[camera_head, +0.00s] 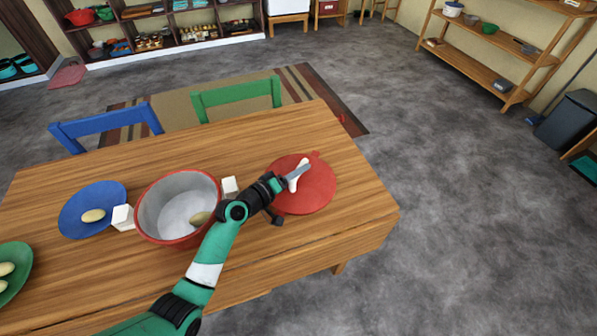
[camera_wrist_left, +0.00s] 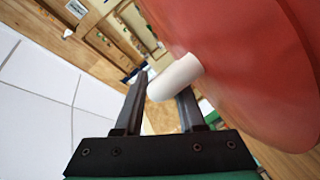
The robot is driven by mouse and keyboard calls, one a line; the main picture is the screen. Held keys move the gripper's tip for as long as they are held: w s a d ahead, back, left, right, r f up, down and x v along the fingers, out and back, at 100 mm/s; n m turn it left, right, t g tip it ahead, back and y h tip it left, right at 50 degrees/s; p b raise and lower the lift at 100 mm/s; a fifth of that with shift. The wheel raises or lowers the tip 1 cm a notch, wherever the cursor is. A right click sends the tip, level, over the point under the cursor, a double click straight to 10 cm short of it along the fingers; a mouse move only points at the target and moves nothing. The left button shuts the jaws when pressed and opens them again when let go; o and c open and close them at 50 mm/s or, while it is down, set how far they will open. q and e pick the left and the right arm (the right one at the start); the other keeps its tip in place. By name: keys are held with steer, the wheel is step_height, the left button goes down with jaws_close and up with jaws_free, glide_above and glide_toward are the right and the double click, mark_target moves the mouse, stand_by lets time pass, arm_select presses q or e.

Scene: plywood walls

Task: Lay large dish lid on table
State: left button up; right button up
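The large round red lid (camera_head: 318,190) is at the right part of the wooden table (camera_head: 350,222). It looks somewhat tilted; I cannot tell whether its edge touches the table. My left gripper (camera_head: 298,172) reaches over it at its white handle (camera_head: 293,184). In the left wrist view the white handle (camera_wrist_left: 178,76) lies between the fingertips (camera_wrist_left: 162,98), which appear closed on it, and the lid's red face (camera_wrist_left: 240,70) fills the right side. The right finger's tip is partly hidden by the handle. My right gripper is not in view.
A red-rimmed pot (camera_head: 172,203) with white handles stands uncovered left of the lid. A blue plate (camera_head: 86,215) and a green plate (camera_head: 12,270) are farther left. Blue (camera_head: 105,122) and green (camera_head: 238,95) chairs stand behind. Bare tabletop surrounds the lid.

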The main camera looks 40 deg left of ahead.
arm_select(q)
steer(key=shift+o, duration=0.8)
steer(key=shift+s+r+p, duration=0.15)
steer(key=shift+r+p, duration=0.2)
steer(key=shift+p, duration=0.05)
steer(key=p+v, duration=0.4)
steer(key=v, duration=0.6)
steer(key=shift+s+a, duration=0.1)
steer(key=shift+s, duration=0.75)
steer(key=shift+w+r, duration=0.1)
steer(key=shift+r, duration=0.05)
